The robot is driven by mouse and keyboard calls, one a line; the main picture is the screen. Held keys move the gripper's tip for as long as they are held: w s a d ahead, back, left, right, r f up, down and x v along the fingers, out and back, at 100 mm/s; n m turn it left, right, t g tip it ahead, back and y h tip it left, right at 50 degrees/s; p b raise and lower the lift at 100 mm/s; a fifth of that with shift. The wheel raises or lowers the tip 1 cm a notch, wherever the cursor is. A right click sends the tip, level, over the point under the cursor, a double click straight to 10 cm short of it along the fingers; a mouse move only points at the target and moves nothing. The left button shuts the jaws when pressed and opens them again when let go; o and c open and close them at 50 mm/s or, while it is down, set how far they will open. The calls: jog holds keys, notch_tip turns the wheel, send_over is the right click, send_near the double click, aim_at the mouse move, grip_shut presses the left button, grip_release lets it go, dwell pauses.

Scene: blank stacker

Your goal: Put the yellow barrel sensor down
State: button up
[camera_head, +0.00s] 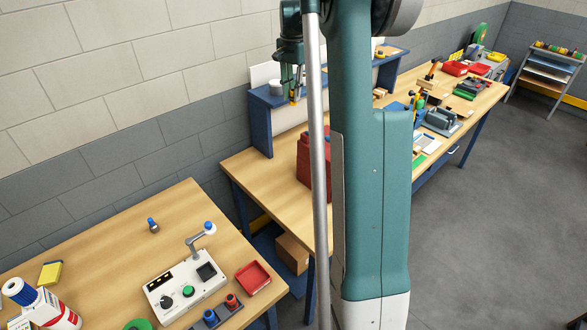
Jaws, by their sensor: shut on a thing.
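The yellow barrel sensor (292,97) is a small yellow piece at the tips of my gripper (295,91). My gripper is shut on it and points down, with the sensor hanging in front of the blue shelf unit at the back of the far workbench. The sensor is very small here, and its lower end is hard to make out. I cannot tell its exact height above the shelf or bench. A grey pole and my teal arm hide much of the middle of the view.
The blue shelf unit (259,122) bears a white cylinder (277,87). A dark red box (310,165) stands on the far bench (262,182). The near bench (110,235) holds a control box (186,282), a red tray (253,279) and a blue-topped part (153,225).

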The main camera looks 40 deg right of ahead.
notch_tip(320, 180, down, 16)
jog(key=shift+r, duration=0.25)
notch_tip(320, 180, down, 14)
jog(key=shift+r, duration=0.25)
dwell(0.5)
jog(key=shift+f+p, duration=0.3)
jog(key=shift+f, duration=1.95)
jog(key=shift+f, duration=0.1)
jog(key=o, duration=0.9)
